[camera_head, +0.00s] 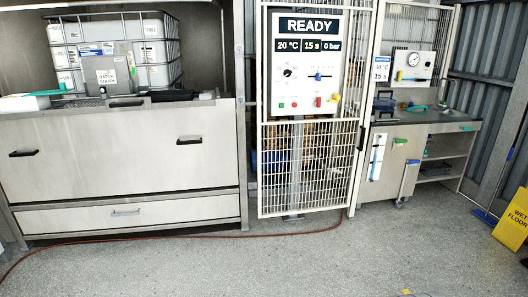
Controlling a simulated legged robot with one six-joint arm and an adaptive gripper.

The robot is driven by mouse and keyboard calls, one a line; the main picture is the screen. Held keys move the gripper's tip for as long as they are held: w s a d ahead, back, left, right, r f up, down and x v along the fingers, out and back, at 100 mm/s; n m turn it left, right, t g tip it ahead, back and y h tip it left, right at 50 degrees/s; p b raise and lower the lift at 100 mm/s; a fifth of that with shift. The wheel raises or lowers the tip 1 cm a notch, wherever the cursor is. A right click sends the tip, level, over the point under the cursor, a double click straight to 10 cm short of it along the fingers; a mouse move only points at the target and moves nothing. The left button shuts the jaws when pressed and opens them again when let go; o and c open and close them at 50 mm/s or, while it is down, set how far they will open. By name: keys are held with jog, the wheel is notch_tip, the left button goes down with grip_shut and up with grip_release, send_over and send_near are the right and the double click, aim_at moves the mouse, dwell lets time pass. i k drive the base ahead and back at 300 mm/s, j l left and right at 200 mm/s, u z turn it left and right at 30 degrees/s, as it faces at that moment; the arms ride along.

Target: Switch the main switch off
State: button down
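The control panel (307,62) is a white upright board on a post behind or in a white mesh gate in the middle of the camera_head view. Its display (308,25) reads READY, with 20 °C, 15 s and 0 bar below. The panel carries a black round knob (287,73), a blue slider (318,76), a green button (281,106), a red button (294,105) and a red switch-like part (318,101) beside a yellow-and-red part (333,98). I cannot tell which is the main switch, or its position. My gripper is not in view.
A steel washer cabinet (120,160) stands left, with a caged white tank (115,50). A wheeled workbench (425,125) stands right. The mesh gate (300,170) surrounds the panel post. A red hose (190,236) crosses the floor. A yellow wet-floor sign (512,222) stands right. The front floor is mostly clear.

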aim_at(318, 104)
jog(key=i, duration=1.5)
jog(key=i+j+z, duration=0.1)
jog(key=i, duration=1.35)
jog(key=i+j+z, duration=0.1)
jog(key=i+z, duration=0.15)
jog(key=i, duration=0.15)
jog(key=i+j+z, duration=0.15)
jog(key=i+z, duration=0.15)
jog(key=i+j+z, duration=0.25)
jog(key=i, duration=0.2)
